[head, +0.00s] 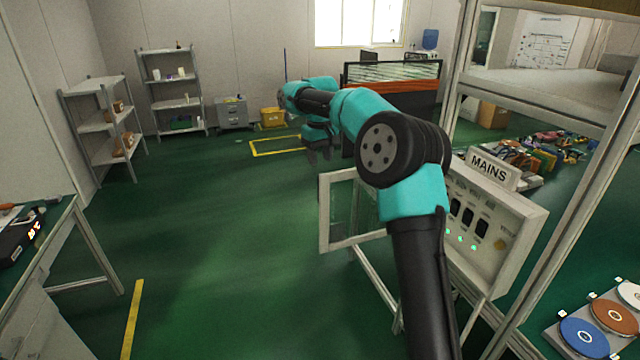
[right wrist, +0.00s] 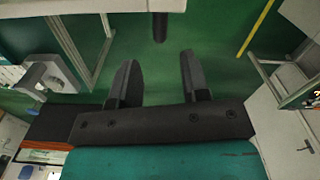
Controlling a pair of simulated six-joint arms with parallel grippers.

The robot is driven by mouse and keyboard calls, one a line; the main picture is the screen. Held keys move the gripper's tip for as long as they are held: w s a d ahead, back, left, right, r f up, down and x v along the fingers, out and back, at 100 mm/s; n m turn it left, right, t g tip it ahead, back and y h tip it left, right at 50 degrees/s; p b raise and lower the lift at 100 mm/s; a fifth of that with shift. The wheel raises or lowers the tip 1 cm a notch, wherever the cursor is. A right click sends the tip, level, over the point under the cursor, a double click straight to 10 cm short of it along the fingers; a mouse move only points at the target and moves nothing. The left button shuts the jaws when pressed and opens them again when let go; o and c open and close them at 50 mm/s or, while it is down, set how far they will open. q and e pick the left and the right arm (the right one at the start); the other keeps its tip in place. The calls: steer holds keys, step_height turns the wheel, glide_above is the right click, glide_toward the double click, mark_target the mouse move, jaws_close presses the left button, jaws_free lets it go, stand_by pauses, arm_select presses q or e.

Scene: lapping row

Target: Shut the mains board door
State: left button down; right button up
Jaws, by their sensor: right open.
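The mains board (head: 512,222) is a pale box with a MAINS sign, dark switches and green lights, right of centre in the head view. Its door (head: 324,222), a pale frame around a clear pane, stands open and swung out to the left. My right arm hides the hinge side and part of the board. My right gripper (head: 319,155) is open and empty, fingers down, above and beyond the door's free edge, apart from it as far as I can tell. In the right wrist view its fingers (right wrist: 158,78) are spread over green floor. My left gripper is out of view.
A metal frame post (head: 455,90) rises behind the board. Coloured discs (head: 584,338) lie at the lower right. A workbench (head: 50,235) stands at the left, shelves (head: 105,120) at the back left. The green floor left of the door is clear.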

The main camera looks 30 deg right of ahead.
mark_target(320, 182)
step_height(320, 182, down, 9)
steer(key=shift+f, duration=0.1)
stand_by(0.3)
jaws_close()
stand_by(0.5)
